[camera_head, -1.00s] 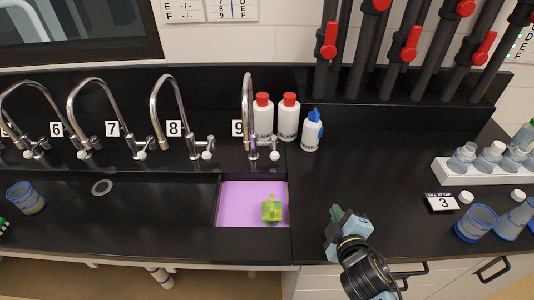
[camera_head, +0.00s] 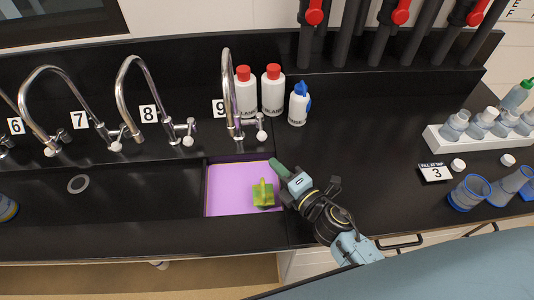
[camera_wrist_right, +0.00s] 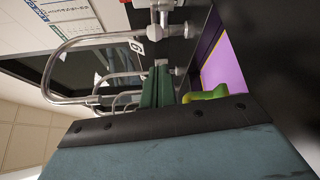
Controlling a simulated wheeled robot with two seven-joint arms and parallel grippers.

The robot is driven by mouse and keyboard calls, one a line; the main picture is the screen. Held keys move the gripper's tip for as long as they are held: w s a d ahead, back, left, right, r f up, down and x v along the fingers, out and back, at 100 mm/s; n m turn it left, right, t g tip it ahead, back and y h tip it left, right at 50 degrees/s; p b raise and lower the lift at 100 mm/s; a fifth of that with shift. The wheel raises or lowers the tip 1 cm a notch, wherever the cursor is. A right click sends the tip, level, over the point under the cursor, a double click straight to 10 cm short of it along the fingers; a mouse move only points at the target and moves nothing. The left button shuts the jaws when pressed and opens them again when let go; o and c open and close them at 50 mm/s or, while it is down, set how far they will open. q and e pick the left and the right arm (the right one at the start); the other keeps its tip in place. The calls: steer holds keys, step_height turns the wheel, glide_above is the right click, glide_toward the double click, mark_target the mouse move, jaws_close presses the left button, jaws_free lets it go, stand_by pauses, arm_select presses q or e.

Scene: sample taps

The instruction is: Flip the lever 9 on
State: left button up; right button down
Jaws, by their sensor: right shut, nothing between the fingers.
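Tap 9 (camera_head: 230,95) is a chrome gooseneck behind the purple basin, beside its white label "9" (camera_head: 219,107). Its lever (camera_head: 261,129), with a pale round knob, is at the right of the tap base. My right gripper (camera_head: 277,167) is at the right edge of the purple basin, in front of and below the lever and apart from it. Its green fingers are shut with nothing between them; they also show in the right wrist view (camera_wrist_right: 158,88), pointing toward the taps. My left gripper is not in view.
A yellow-green object (camera_head: 263,194) stands in the purple basin (camera_head: 225,190), close left of my gripper. Red-capped bottles (camera_head: 272,92) and a blue-topped wash bottle (camera_head: 299,104) stand behind and right of the lever. Tap 8 (camera_head: 130,95) is to the left. The counter right of my gripper is mostly clear.

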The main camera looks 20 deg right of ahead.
mark_target(261, 126)
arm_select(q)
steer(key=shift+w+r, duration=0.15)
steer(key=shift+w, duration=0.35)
arm_select(e)
steer(key=x, duration=0.9)
steer(key=shift+w, duration=0.2)
steer(key=shift+r, duration=0.1)
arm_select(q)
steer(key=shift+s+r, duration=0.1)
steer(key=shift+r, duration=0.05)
arm_select(e)
steer(key=shift+s+d+n+y, duration=0.15)
steer(key=shift+d+n+y, duration=0.15)
steer(key=shift+y, duration=0.3)
